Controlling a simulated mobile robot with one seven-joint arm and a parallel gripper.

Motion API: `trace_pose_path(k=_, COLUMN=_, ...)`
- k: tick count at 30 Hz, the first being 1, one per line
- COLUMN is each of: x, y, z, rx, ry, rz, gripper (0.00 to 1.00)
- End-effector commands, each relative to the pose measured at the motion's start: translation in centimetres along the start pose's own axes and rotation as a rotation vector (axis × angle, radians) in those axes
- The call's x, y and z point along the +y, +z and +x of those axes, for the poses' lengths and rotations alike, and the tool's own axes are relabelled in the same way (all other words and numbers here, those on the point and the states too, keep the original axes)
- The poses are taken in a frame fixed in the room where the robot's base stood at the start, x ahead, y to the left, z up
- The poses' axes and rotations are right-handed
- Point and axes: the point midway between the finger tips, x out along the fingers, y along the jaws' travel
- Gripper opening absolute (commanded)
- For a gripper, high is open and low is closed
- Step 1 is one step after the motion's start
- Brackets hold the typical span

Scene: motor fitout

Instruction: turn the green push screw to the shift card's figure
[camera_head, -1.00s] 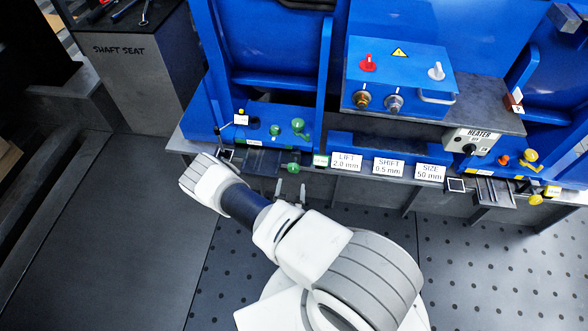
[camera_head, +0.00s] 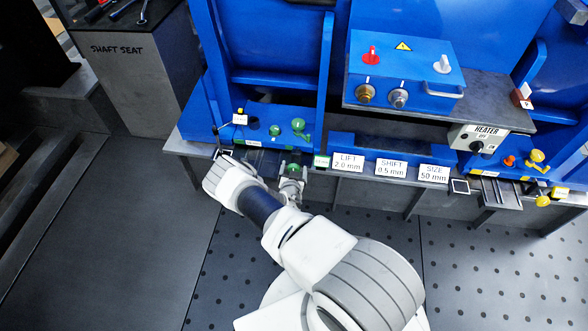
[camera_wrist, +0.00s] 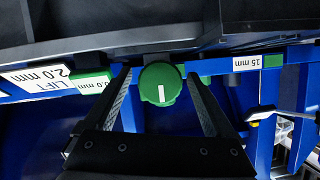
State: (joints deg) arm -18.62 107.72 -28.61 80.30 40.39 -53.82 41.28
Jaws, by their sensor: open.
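The green push screw (camera_head: 293,170) is on the front edge of the bench. In the wrist view its round green knob (camera_wrist: 160,84) faces me, with a white index line pointing down in the picture. My gripper (camera_head: 292,176) is open; in the wrist view its fingers (camera_wrist: 158,76) stand on either side of the knob, with gaps visible. Whether the tips reach past the knob's face I cannot tell. The shift card (camera_head: 391,168) reads "SHIFT 0.5 mm". A small green-and-white readout label (camera_wrist: 92,84) beside the knob shows "0.0 mm", partly covered by the left finger.
The lift card (camera_head: 347,162) and size card (camera_head: 434,173) flank the shift card. A green knob (camera_head: 299,125) stands on the blue housing behind. Yellow knobs (camera_head: 537,157) are at the right. In the wrist view a dark ledge (camera_wrist: 110,40) runs close above the fingers.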

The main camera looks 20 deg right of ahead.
Motion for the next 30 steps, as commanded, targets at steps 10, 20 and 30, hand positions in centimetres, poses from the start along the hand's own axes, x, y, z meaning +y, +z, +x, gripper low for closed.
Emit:
trace_pose_path(k=10, x=-0.02, y=-0.01, z=-0.03, rx=0.000, ry=0.000, rz=0.001, gripper=0.35)
trace_pose_path(k=20, x=-0.02, y=-0.04, z=-0.03, rx=0.001, ry=-0.003, rz=0.007, gripper=0.03)
trace_pose_path(k=30, x=0.17, y=-0.18, z=0.01, rx=0.002, ry=-0.053, rz=0.140, gripper=0.03)
